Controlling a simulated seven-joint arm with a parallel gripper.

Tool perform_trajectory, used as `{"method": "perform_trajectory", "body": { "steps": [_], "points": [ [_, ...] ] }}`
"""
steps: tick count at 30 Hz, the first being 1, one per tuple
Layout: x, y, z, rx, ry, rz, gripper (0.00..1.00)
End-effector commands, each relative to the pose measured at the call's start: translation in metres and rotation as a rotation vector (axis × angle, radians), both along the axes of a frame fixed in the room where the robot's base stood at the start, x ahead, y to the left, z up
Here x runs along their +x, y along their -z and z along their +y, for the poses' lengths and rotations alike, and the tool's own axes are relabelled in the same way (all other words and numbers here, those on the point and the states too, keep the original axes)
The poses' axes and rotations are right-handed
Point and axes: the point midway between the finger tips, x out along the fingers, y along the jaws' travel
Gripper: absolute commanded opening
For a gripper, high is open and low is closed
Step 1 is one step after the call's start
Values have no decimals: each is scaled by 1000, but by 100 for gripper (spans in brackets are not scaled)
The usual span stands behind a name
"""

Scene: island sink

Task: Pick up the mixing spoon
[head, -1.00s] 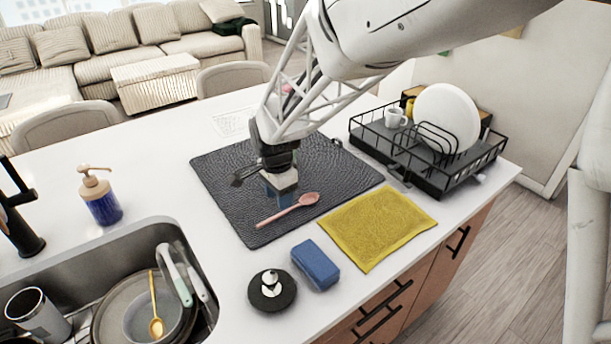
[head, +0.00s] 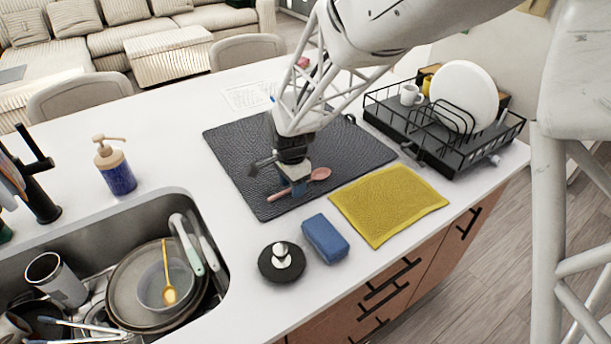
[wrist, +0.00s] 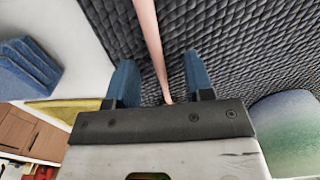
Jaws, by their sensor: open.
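The pinkish mixing spoon (head: 320,174) lies on the dark quilted mat (head: 238,160), its bowl to the right and its handle to the left. My gripper (head: 297,188) is over the handle just left of the bowl, pointing down, and hides part of it. In the wrist view the spoon's handle (wrist: 149,30) runs between the two blue fingers of my open gripper (wrist: 159,62). The fingers are apart, one on each side of the handle. I cannot tell whether either finger touches it.
A yellow cloth (head: 390,204), blue sponge (head: 325,239) and round black-and-white object (head: 282,262) lie in front of the mat. A dish rack (head: 452,153) stands right. The sink (head: 205,300) with dishes and a soap dispenser (head: 115,170) are left.

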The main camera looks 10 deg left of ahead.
Motion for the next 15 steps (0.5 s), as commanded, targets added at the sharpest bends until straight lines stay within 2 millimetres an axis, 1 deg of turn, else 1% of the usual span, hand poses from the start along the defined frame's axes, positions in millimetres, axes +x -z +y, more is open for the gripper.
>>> {"method": "perform_trajectory", "body": {
  "steps": [14,15],
  "points": [
    [0,0,0,0,0,0,48],
    [0,0,0,0,0,0,42]
  ]
}}
